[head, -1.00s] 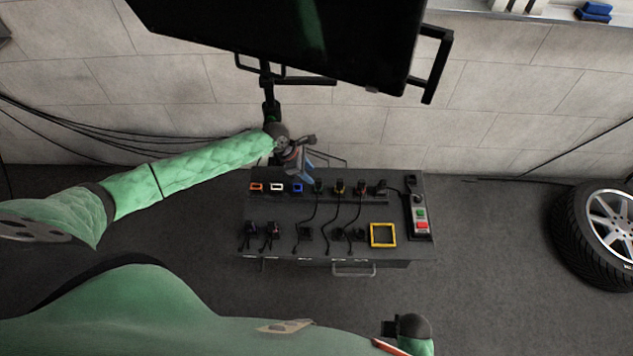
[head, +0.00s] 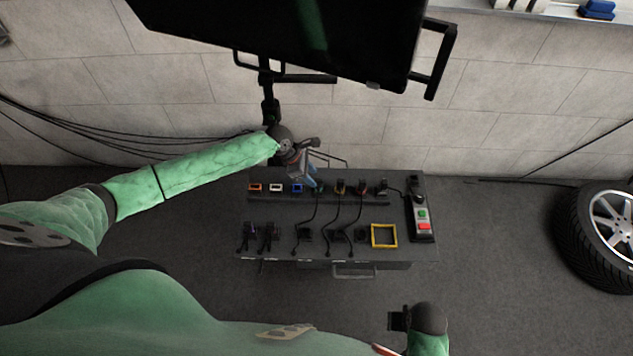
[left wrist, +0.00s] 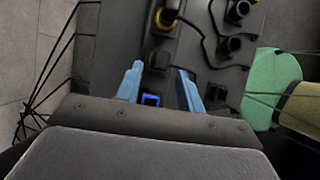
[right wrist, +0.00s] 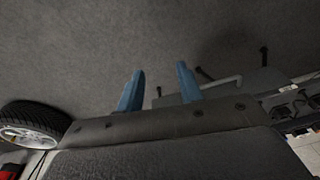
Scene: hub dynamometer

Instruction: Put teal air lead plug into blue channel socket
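The blue channel socket (head: 297,188) is a blue-rimmed opening in the back row of the bench, also showing in the left wrist view (left wrist: 151,101). Right of it, a dark greenish piece (left wrist: 158,61) stands in the row. It looks like the teal air lead plug, but its colour is dim and its seating unclear. My left gripper (left wrist: 160,72) is open over this spot, its blue fingers on either side of that piece in the picture; contact is not visible. In the head view the gripper (head: 316,184) partly hides it. My right gripper (right wrist: 160,76) is open and empty, away from the bench.
Orange (head: 255,187) and white (head: 276,187) sockets lie left of the blue one. A yellow-ringed plug (left wrist: 166,18) with a black cable stands close beside. Cables cross the bench. A yellow frame (head: 384,236) and a button box (head: 422,220) are at right; a monitor (head: 290,40) hangs above.

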